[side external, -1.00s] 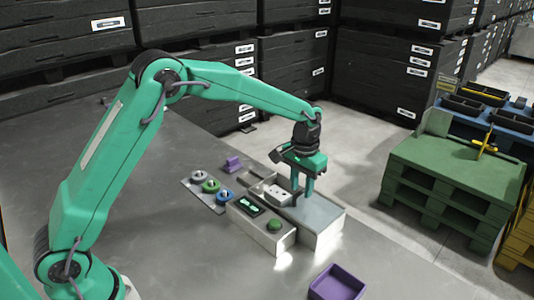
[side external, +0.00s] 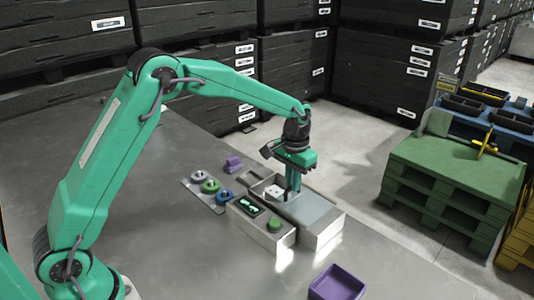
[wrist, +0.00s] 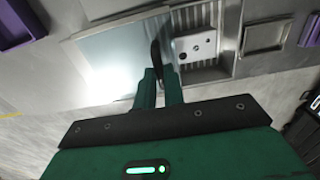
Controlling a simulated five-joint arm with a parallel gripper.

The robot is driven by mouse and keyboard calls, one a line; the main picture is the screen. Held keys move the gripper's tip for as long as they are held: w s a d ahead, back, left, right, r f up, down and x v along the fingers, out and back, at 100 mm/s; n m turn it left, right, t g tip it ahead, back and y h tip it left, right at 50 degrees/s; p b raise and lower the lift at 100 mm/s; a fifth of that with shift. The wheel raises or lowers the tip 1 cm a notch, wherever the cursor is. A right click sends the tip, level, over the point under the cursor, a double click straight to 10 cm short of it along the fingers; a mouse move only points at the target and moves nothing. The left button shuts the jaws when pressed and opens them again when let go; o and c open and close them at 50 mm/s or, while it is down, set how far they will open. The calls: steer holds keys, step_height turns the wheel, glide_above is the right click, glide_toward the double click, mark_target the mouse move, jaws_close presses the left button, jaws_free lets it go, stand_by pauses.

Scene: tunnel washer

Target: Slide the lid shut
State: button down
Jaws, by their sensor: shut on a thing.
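The lid (side external: 316,209) is a pale glassy panel over the near right part of a metal box (side external: 322,234); it also shows in the wrist view (wrist: 108,58). The far left part of the box is uncovered, with a ribbed floor and a white block (wrist: 196,45) inside, also visible in the side view (side external: 273,191). My gripper (side external: 291,197) points down at the lid's inner edge. In the wrist view its fingers (wrist: 161,75) are shut on the dark upright lid handle (wrist: 155,52). The fingers partly hide the handle.
A plate with several round knobs (side external: 210,187) and a small purple piece (side external: 234,162) lie beyond. A purple tray (side external: 337,284) sits in front, with bare table around it.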

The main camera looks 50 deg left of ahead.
steer(key=a, duration=1)
steer(key=shift+a, duration=0.1)
steer(key=c, duration=1.5)
jaws_free()
steer(key=shift+r, duration=0.1)
step_height(320, 180, up, 8)
